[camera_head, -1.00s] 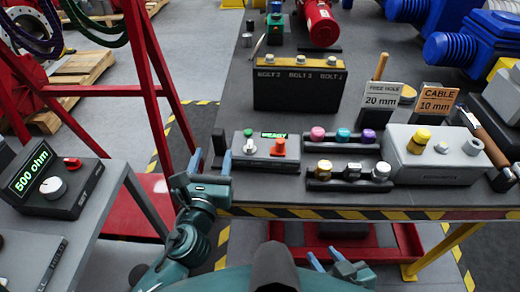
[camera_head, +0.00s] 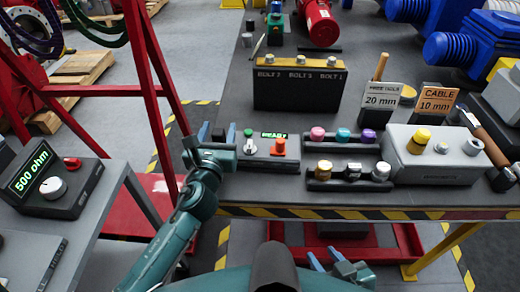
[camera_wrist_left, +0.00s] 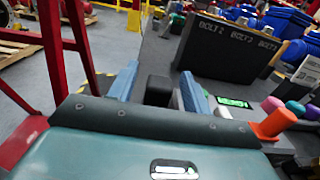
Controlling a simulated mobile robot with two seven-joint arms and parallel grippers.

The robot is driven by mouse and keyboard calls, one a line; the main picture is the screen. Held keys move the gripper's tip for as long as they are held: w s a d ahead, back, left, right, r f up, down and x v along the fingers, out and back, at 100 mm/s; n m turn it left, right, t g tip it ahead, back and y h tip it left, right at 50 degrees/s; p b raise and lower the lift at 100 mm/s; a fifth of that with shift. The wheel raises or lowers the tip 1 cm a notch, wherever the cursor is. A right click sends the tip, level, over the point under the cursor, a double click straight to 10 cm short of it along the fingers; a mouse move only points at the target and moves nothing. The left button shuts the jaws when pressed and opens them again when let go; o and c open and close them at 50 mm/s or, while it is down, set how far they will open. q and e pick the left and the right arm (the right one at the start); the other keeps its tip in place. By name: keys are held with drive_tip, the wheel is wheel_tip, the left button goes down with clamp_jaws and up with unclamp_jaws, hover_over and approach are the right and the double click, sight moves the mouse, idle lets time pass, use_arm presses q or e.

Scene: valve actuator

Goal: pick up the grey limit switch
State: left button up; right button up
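My left gripper (camera_head: 216,132) is open at the table's left edge. In the left wrist view, its blue fingers (camera_wrist_left: 158,88) stand apart on either side of a small dark block (camera_wrist_left: 159,90) with a greyer part at its right. In the head view only a little of this block (camera_head: 218,136) shows. I cannot tell whether it is the grey limit switch, or whether a finger touches it. My right gripper (camera_head: 328,259) is low in front of the table, its fingers apart, with nothing seen between them.
Right of my left gripper is a grey control box (camera_head: 262,149) with green and orange knobs. Beyond are racks of coloured caps (camera_head: 345,140), a grey box (camera_head: 430,165) with a yellow knob, and a dark bolt block (camera_head: 298,90). A red frame post (camera_head: 150,90) stands left.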

use_arm(q)
clamp_jaws()
idle(0.3)
drive_tip(key=shift+r, duration=0.15)
